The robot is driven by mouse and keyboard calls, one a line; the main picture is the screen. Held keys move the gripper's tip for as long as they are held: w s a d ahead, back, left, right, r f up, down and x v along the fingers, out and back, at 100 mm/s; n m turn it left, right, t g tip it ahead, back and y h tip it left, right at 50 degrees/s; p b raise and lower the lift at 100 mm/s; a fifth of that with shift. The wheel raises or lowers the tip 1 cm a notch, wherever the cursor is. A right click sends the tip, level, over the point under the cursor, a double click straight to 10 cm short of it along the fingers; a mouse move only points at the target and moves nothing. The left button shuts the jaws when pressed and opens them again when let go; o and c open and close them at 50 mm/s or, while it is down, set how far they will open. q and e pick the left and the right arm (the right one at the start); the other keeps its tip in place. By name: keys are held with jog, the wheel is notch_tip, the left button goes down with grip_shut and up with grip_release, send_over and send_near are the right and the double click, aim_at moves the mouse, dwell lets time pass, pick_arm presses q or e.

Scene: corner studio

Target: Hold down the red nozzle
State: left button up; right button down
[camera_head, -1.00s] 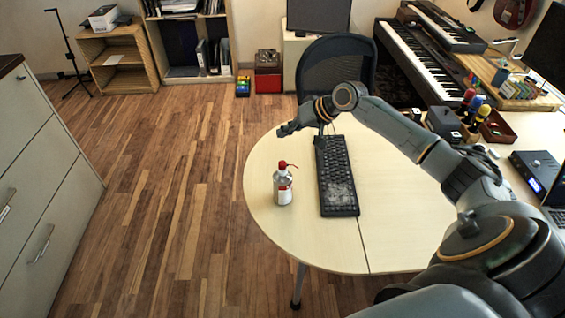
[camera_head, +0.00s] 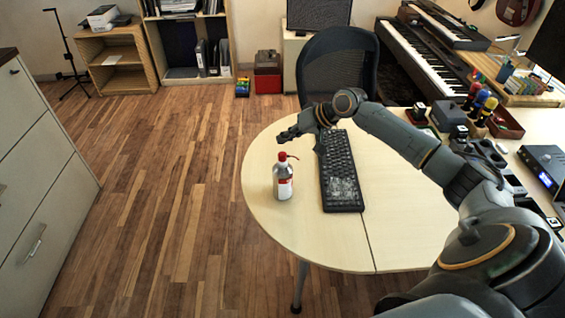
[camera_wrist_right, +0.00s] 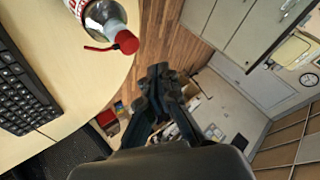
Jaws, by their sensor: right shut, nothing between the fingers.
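A small bottle (camera_head: 284,182) with a white and red label stands upright on the round end of the pale table. Its red nozzle (camera_head: 283,157) is on top, with a thin red tube pointing to the right. In the right wrist view the bottle (camera_wrist_right: 103,17) is at the top, and its red nozzle (camera_wrist_right: 127,42) points toward the picture's middle. My right gripper (camera_head: 281,137) is shut and empty, above and behind the nozzle and apart from it. It also shows in the right wrist view (camera_wrist_right: 159,72). My left gripper is not in view.
A dusty black keyboard (camera_head: 341,172) lies right of the bottle, below my right forearm. The pale table (camera_head: 400,225) is bare at front right. A dark chair (camera_head: 338,72) stands behind it. Open wooden floor (camera_head: 165,190) lies to the left.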

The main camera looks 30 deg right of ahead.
aim_at(280, 153)
notch_tip(280, 153, down, 2)
jog(key=shift+f, duration=0.15)
jog(key=shift+f, duration=0.1)
dwell(1.3)
jog(key=shift+f, duration=0.35)
jog(key=shift+s+a+f+b, duration=0.15)
jog(key=shift+f+b, duration=0.25)
jog(key=shift+f, duration=0.45)
dwell(1.8)
dwell(0.7)
jog(key=shift+r+p, duration=1.05)
jog(key=shift+r, duration=0.15)
